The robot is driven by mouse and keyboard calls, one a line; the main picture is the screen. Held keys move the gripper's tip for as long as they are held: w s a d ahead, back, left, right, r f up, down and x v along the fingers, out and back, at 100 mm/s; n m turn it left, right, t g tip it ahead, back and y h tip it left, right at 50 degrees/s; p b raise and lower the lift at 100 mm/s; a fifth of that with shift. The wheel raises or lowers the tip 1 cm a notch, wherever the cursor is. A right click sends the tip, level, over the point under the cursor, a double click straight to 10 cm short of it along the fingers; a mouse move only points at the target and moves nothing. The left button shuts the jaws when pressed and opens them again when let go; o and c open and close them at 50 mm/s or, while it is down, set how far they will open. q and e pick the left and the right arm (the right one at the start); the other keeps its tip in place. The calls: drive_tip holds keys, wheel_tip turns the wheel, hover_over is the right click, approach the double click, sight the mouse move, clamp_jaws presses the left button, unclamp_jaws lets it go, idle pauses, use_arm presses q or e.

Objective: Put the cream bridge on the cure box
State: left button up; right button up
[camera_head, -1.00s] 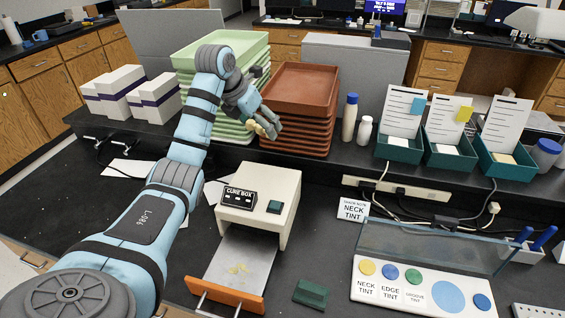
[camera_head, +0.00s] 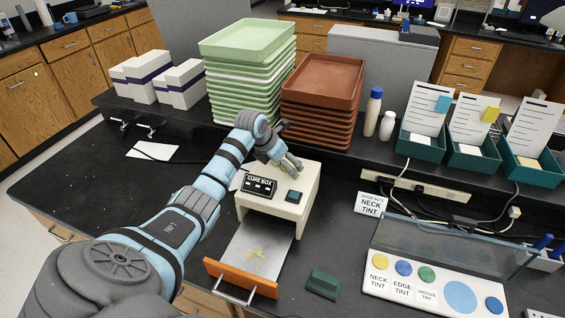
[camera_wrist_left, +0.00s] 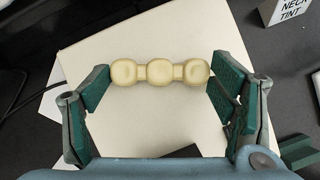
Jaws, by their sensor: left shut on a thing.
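The cream bridge (camera_wrist_left: 160,72), three rounded units in a row, is held end to end between the fingertips of my left gripper (camera_wrist_left: 159,78) in the left wrist view. The pale top of the cure box (camera_wrist_left: 130,125) lies beneath it; I cannot tell whether the bridge touches it. In the head view my left gripper (camera_head: 293,166) is at the rear of the cure box (camera_head: 304,204), and the bridge cannot be made out there. My right gripper is not in view.
Green trays (camera_head: 250,38) and brown trays (camera_head: 322,82) are stacked behind the box. A green block (camera_head: 323,283) lies right of the drawer. A tint palette (camera_head: 435,288) and glass shield stand to the right. The bench at left is mostly clear.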

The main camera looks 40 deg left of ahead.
use_arm(q)
drive_tip(key=o, duration=0.7)
drive_tip(key=shift+f, duration=0.15)
drive_tip(key=o, duration=0.5)
drive_tip(key=shift+c, duration=0.2)
drive_tip(key=shift+r, duration=0.25)
drive_tip(key=p+v, duration=0.1)
drive_tip(key=v, duration=1.1)
